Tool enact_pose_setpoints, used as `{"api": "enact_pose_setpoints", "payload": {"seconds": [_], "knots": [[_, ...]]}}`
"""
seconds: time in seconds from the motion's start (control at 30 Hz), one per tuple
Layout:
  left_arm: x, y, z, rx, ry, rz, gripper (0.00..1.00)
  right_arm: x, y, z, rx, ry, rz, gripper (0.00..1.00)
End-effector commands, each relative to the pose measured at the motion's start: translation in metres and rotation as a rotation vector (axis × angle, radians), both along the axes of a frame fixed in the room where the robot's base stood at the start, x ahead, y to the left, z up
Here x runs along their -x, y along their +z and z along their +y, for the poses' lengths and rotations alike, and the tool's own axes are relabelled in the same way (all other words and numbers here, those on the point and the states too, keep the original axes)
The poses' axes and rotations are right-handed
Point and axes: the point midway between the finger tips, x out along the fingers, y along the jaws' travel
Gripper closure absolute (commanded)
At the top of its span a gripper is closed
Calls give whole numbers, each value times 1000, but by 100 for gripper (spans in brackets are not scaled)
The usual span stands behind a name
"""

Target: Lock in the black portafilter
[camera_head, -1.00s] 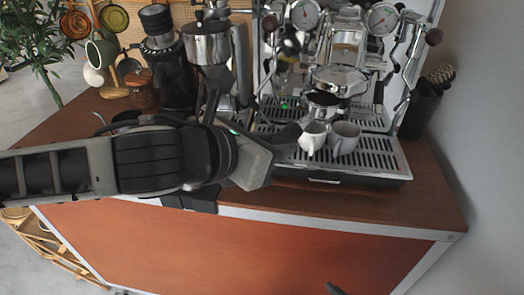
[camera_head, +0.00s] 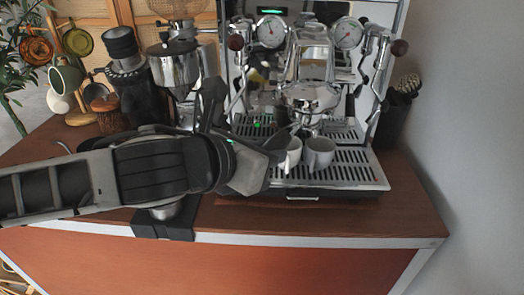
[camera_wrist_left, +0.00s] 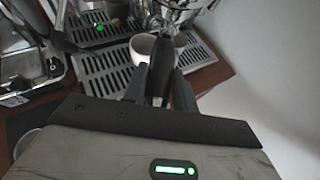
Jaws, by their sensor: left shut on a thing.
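My left gripper (camera_head: 284,143) is shut on the black handle (camera_wrist_left: 161,72) of the portafilter, which shows between the two fingers in the left wrist view. In the head view the handle is mostly hidden by the gripper. The portafilter's metal basket is right beneath the chrome group head (camera_head: 308,97) of the espresso machine (camera_head: 318,183). I cannot tell whether it is seated or turned in the group. My right gripper is not in view.
A white cup (camera_head: 292,154) and a grey cup (camera_head: 320,153) stand on the drip tray just below the gripper. A grinder (camera_head: 176,67) stands to the left. A black holder with a brush (camera_head: 396,105) is at right. The front right counter is clear.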

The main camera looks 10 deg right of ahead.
Motion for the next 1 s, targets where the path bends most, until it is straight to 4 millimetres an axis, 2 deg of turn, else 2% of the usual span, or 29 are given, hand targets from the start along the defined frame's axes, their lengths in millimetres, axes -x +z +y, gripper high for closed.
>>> {"api": "enact_pose_setpoints", "payload": {"seconds": [1.0], "knots": [[-1, 14, -1, 5, 0, -7, 100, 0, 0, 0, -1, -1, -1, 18]]}}
